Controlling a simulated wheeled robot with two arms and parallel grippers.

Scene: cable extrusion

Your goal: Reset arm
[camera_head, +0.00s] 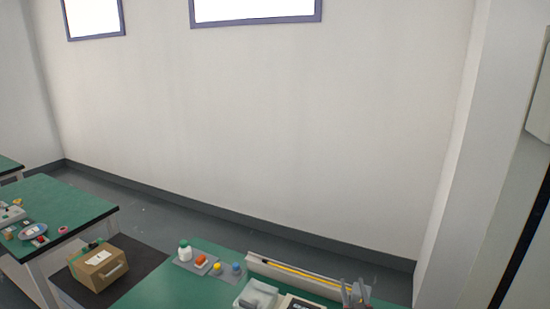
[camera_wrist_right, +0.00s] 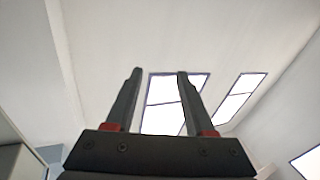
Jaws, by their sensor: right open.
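My right gripper (camera_head: 356,293) shows at the bottom right edge of the head view, over the right end of the near green table (camera_head: 180,286). In the right wrist view its two dark fingers (camera_wrist_right: 155,95) stand apart with nothing between them. Behind them are only the pale wall or ceiling and bright windows (camera_wrist_right: 165,100), so the gripper points up and away from the table. My left gripper is in neither view.
The near table holds a white bottle (camera_head: 184,251), small coloured items, a white tray (camera_head: 258,294) and a long pale channel (camera_head: 300,277) with a yellow rod. A cardboard box (camera_head: 98,267) sits on a dark mat. Another green table (camera_head: 60,212) is at left.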

